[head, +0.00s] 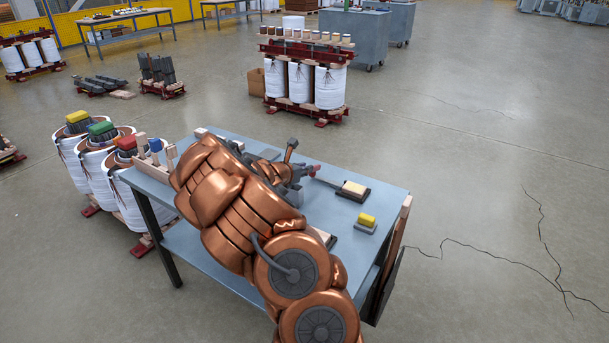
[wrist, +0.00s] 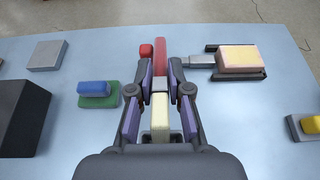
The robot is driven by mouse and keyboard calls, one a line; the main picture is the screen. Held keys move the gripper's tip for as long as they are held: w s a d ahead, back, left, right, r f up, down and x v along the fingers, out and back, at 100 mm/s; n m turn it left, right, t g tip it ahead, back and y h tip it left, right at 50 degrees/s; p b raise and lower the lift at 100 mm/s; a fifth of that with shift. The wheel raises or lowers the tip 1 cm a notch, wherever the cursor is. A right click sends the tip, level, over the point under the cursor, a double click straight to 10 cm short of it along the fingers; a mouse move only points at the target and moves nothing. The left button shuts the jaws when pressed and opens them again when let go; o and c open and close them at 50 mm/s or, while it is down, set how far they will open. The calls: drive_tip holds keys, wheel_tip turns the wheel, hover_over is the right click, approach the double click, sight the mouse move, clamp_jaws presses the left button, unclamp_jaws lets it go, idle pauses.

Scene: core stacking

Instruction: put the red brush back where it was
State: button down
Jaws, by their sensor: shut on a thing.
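The red brush (wrist: 158,58) shows in the wrist view as a long red part beyond my fingertips, with a grey part between them and a cream block behind, between the fingers. My gripper (wrist: 160,80) is shut on it, over the blue-grey table. I cannot tell if the brush touches the table. A small red block (wrist: 146,52) shows just left of the long red part; whether it is joined is unclear. In the head view a bit of red (head: 312,169) shows at the gripper's tip; my arm hides most of the rest.
A cream block on a dark holder (wrist: 240,58) lies right of my gripper. A blue block on a green base (wrist: 95,90) lies left, with a grey block (wrist: 47,55) and dark box (wrist: 18,118). A yellow-topped block (head: 367,219) sits near the table's (head: 390,182) right edge.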

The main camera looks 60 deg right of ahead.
wheel_tip(320, 180, up, 8)
drive_tip(key=shift+a+f, duration=0.1)
drive_tip(key=shift+f, duration=0.1)
